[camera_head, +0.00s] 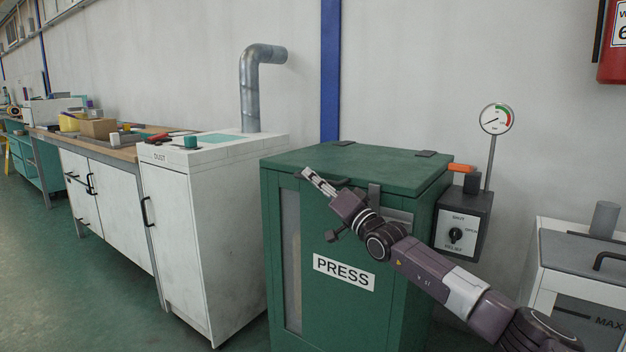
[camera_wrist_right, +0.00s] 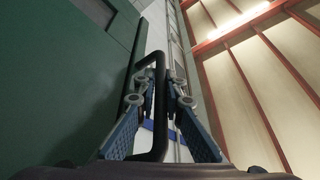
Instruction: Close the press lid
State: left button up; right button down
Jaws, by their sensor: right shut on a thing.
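The press (camera_head: 400,290) is a green cabinet with a PRESS label on its front. Its green lid (camera_head: 375,160) lies flat across the top, level as far as the head view shows; I cannot tell if a thin gap stays under its front edge. My right gripper (camera_head: 317,181) is at the lid's front edge, shut on the black lid handle (camera_head: 340,183). In the right wrist view, the black handle (camera_wrist_right: 152,60) runs between the blue-padded fingers of the right gripper (camera_wrist_right: 163,98). My left gripper is not in view.
A control box (camera_head: 462,228) with a knob and a gauge (camera_head: 496,118) stands at the press's right. A white cabinet labelled DUST (camera_head: 222,230) stands to its left, with a workbench (camera_head: 125,150) beyond. A grey-topped unit (camera_head: 580,260) is at far right. Green floor is open at left.

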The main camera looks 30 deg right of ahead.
jog(key=shift+w+a+f, duration=0.1)
jog(key=shift+a+f, duration=0.1)
jog(key=shift+f, duration=0.25)
jog(key=shift+w+a+f, duration=0.1)
jog(key=shift+a+f, duration=0.1)
jog(key=shift+f, duration=0.25)
jog(key=c, duration=2)
grip_release()
jog(key=shift+s+r, duration=0.1)
jog(key=shift+s, duration=0.05)
jog(key=shift+d+r, duration=0.15)
jog(key=shift+d, duration=0.1)
jog(key=shift+s, duration=0.15)
jog(key=shift+v, duration=5.9)
